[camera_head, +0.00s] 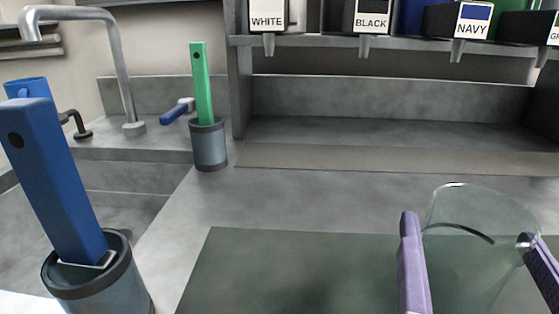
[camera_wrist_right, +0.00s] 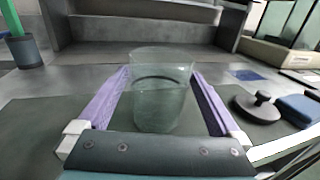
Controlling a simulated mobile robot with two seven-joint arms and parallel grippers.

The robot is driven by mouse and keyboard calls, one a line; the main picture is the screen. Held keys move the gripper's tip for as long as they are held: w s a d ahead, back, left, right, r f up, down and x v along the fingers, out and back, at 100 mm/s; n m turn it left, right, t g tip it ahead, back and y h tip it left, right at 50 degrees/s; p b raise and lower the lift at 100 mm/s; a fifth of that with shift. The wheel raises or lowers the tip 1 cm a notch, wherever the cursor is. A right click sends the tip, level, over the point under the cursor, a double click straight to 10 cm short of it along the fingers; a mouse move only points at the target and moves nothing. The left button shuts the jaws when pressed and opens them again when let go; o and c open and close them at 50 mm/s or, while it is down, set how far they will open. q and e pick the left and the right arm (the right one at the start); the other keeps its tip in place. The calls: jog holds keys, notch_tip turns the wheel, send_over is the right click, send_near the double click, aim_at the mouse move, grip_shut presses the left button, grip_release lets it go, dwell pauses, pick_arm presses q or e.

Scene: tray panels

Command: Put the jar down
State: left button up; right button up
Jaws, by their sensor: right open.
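The jar (camera_head: 470,255) is a clear glass cylinder at the lower right of the head view. In the right wrist view the jar (camera_wrist_right: 160,95) looks upright over the dark green mat (camera_head: 270,265). My right gripper (camera_head: 470,240) has its two purple fingers on either side of the jar. The fingers are open, with the jar between them; in the wrist view the fingers (camera_wrist_right: 160,85) also flank it. I cannot tell for certain whether the jar's base touches the mat. My left gripper is not in view.
A blue-handled tool (camera_head: 50,180) stands in a grey cup (camera_head: 95,285) at the left. A green-handled tool (camera_head: 202,85) stands in another cup (camera_head: 208,148) by the sink. Labelled dispensers (camera_head: 372,20) line the back shelf. A dark knobbed object (camera_wrist_right: 260,106) lies right of the gripper.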

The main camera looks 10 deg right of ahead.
aim_at(461, 213)
jog(key=x, duration=0.5)
jog(key=shift+p, duration=0.35)
jog(key=shift+r, duration=0.1)
jog(key=c, duration=1.6)
